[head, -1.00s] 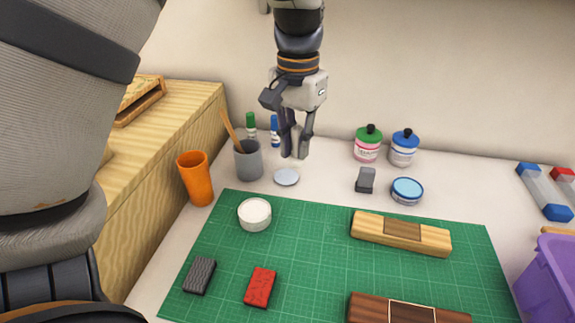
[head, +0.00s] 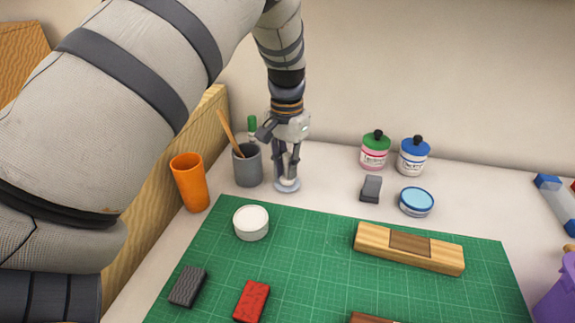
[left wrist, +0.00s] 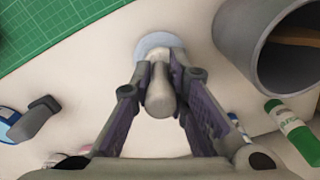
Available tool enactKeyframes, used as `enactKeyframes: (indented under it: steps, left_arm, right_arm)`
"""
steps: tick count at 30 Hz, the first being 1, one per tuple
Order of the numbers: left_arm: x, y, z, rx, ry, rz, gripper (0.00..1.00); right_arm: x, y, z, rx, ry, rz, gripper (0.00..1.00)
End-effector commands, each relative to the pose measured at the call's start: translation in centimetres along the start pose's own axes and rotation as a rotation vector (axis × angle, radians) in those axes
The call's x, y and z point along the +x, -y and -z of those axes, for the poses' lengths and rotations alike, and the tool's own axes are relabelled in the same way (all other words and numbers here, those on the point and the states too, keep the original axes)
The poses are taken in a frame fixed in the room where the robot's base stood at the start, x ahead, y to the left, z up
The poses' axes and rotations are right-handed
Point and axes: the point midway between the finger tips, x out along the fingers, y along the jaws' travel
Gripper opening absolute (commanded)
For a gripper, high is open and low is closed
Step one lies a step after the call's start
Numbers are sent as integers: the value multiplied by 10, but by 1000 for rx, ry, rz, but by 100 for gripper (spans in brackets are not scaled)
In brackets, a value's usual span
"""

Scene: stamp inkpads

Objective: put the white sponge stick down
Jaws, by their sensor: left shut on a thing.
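My left gripper (head: 287,170) points down over the pale blue-grey round dish (head: 287,188) behind the mat. It is shut on the white sponge stick (left wrist: 160,95), whose rounded end shows between the fingers in the left wrist view. The stick's lower end is over the dish; whether it touches it I cannot tell. In the left wrist view the dish (left wrist: 150,40) lies just beyond the fingertips, partly hidden by them and the stick. My right gripper is not in view.
A grey cup (head: 248,168) with a wooden stick stands close left of the gripper, with a green-capped bottle (head: 252,125) behind. An orange cup (head: 190,184) and white round tin (head: 251,222) are nearby. A grey block (head: 371,188) lies right, past bare table.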

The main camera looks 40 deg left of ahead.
Motion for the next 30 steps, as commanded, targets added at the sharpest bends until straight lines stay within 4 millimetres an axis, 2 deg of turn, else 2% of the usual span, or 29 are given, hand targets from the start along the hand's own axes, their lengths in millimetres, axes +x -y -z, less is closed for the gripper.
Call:
enactKeyframes:
  steps: [2, 3, 5, 15, 17, 24, 27, 30]
  left_arm:
    - [3, 0, 0, -1, 1, 0, 0]
    - [2, 0, 0, 0, 1, 0, 24]
    - [2, 0, 0, 0, 1, 0, 35]
    - [-3, 0, 0, 0, 0, 0, 35]
    - [-15, 0, 1, 0, -4, -1, 35]
    - [-82, 0, 1, 1, -7, 0, 35]
    - [-103, 0, 1, 0, -5, 0, 35]
    - [-115, 0, 0, 0, 0, 0, 35]
  right_arm:
    - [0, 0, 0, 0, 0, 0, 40]
    - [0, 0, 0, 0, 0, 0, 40]
    - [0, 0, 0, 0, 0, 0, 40]
    - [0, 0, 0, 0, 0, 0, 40]
    - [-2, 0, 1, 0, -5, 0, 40]
    - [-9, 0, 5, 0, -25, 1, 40]
    - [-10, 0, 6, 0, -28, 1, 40]
    - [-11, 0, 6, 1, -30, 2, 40]
